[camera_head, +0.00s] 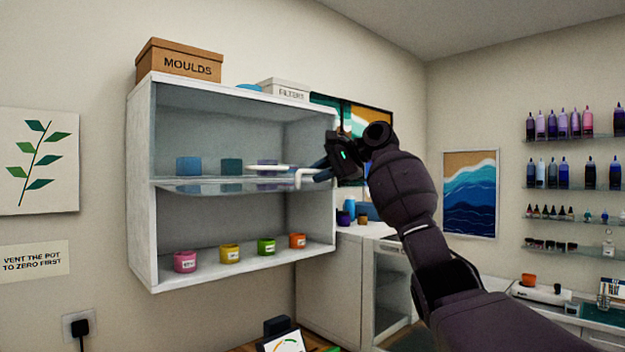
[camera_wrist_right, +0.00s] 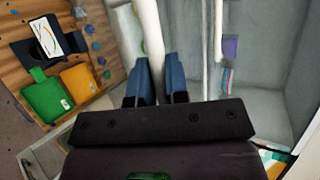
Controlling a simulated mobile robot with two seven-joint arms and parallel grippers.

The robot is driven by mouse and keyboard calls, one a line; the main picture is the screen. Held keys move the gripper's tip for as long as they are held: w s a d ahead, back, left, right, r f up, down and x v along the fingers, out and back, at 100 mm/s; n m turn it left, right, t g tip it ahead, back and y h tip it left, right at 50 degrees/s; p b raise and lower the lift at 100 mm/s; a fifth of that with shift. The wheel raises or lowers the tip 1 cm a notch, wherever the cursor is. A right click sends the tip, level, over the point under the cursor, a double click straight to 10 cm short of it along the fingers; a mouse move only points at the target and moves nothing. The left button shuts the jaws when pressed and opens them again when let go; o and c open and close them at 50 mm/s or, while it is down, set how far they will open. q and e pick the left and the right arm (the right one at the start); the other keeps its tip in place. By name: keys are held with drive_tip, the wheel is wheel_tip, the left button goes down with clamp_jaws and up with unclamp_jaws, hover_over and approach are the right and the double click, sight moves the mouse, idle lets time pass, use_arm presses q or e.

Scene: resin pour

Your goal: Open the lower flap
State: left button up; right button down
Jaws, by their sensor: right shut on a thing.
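A white wall cabinet (camera_head: 143,230) has an upper and a lower compartment. The lower flap (camera_head: 225,187) looks like a clear panel, seen nearly edge-on, jutting out about level at the middle shelf. Its white bar handle (camera_head: 298,180) is at the right. My right gripper (camera_head: 318,174) is shut on this handle; in the right wrist view the handle (camera_wrist_right: 151,35) runs between the blue fingers. A second white bar (camera_head: 268,167) lies just above, apparently the upper flap's handle; it also shows in the wrist view (camera_wrist_right: 218,35). My left gripper is out of view.
Several coloured pots, among them a pink one (camera_head: 185,262), stand in the lower compartment; blue and purple pots stand above. A MOULDS box (camera_head: 178,65) and a FILTERS box (camera_head: 284,90) sit on top. A counter (camera_head: 365,229) stands right of the cabinet.

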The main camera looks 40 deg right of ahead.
drive_tip(key=shift+r, duration=0.1)
idle(0.3)
drive_tip(key=c, duration=1.6)
unclamp_jaws()
drive_tip(key=shift+o, duration=0.9)
drive_tip(key=shift+w, duration=0.1)
drive_tip(key=b+v, duration=0.1)
drive_tip(key=v, duration=0.9)
drive_tip(key=shift+s+d+r+b, duration=0.2)
drive_tip(key=shift+s+b, duration=0.1)
drive_tip(key=shift+b, duration=0.1)
